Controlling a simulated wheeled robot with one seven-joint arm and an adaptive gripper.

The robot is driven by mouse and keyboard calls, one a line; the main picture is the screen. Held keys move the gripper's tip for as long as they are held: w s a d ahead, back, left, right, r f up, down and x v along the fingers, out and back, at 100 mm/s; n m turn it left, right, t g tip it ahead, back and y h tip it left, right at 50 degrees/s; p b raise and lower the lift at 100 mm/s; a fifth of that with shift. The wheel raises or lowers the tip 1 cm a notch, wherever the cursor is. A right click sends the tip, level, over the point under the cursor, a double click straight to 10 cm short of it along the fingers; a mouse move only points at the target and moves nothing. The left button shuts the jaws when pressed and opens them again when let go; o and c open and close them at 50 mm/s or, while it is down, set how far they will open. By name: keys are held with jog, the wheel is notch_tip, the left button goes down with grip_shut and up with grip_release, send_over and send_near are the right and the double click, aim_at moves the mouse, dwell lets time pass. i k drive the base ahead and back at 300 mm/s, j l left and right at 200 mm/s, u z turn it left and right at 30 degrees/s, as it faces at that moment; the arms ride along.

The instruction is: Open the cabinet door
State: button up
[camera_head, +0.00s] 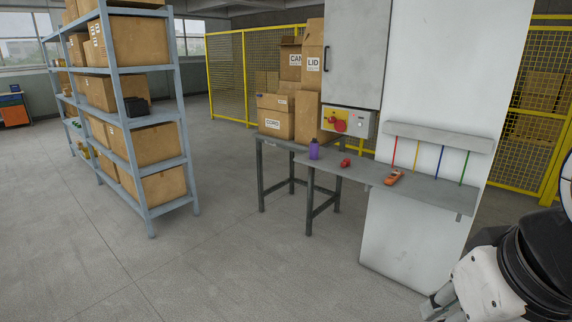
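The cabinet is a grey box with its grey door (352,50) shut, at the top centre right, its top cut off by the frame. A black vertical bar handle (326,60) is on the door's left side. My gripper (432,306) is low at the right, partly cut off by the bottom edge. It is far below and right of the cabinet and touches nothing of it. Whether its fingers are open or shut cannot be told.
Under the cabinet is a yellow-fronted box with a red switch (337,124). A grey table (282,144) and a shelf hold a purple bottle (314,149) and an orange tool (394,178). A blue-grey rack (118,100) stands left. Floor between is clear.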

aim_at(355, 38)
jog(key=i, duration=2.45)
jog(key=i+u, duration=0.1)
jog(key=i, duration=0.4)
jog(key=i+l+u, duration=0.15)
jog(key=i, duration=0.3)
jog(key=i+l+u, duration=0.1)
jog(key=i, duration=0.4)
